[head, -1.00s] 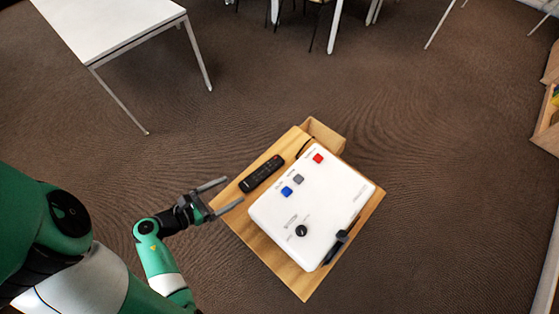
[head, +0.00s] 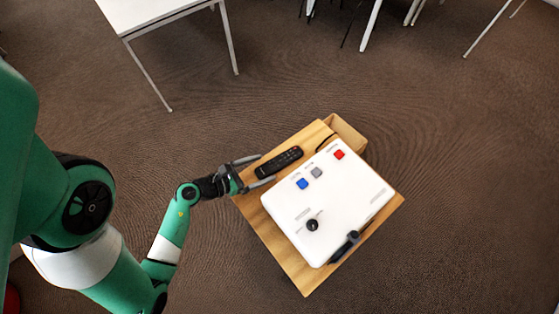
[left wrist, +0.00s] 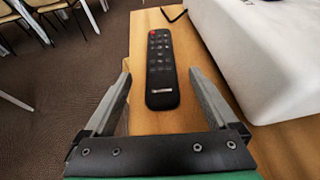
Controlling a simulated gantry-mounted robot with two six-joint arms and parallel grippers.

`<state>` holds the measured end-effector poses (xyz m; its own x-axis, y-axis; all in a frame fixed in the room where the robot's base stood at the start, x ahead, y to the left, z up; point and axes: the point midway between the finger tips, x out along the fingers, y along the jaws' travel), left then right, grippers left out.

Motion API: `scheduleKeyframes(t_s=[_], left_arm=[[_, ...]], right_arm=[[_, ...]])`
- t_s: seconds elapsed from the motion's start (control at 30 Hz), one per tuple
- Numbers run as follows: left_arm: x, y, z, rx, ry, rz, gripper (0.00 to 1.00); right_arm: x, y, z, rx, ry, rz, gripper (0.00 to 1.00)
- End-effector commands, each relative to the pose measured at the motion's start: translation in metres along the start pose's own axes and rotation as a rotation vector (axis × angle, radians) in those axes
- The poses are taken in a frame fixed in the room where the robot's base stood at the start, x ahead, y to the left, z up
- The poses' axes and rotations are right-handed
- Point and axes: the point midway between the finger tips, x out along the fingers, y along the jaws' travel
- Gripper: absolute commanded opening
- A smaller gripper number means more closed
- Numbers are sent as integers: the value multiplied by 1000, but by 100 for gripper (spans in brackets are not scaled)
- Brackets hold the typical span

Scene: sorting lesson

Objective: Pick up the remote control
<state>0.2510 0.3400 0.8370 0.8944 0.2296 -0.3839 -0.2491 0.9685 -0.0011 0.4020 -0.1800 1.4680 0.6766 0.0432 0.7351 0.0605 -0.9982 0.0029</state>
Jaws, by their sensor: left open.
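The black remote control (head: 279,162) lies flat on the wooden table near its upper left edge. In the left wrist view the remote (left wrist: 161,68) points away from me, with its near end just ahead of and between the fingertips. My left gripper (head: 266,170) is open and empty at the table's left edge, with its fingers toward the remote's near end. In the left wrist view its two fingers (left wrist: 160,88) stand apart on either side, not touching the remote. My right gripper is not in view.
A white box (head: 340,205) with red, grey and blue buttons and a black knob (head: 312,225) stands right beside the remote on the wooden table (head: 290,262). An open wooden bin (head: 347,133) adjoins the table's far side. A white table (head: 150,12) stands farther off.

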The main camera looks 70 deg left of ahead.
Motion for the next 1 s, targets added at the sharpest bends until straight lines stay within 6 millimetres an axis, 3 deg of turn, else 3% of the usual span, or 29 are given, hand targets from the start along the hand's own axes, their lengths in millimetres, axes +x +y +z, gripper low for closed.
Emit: scheduleKeyframes(t_s=[0.3,0.6,1.0], left_arm=[[43,-2,4,4,-2,-4,92],[48,-2,5,1,-1,1,91],[48,-2,5,1,-1,0,19]], right_arm=[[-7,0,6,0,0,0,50],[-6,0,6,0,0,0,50],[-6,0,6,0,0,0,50]])
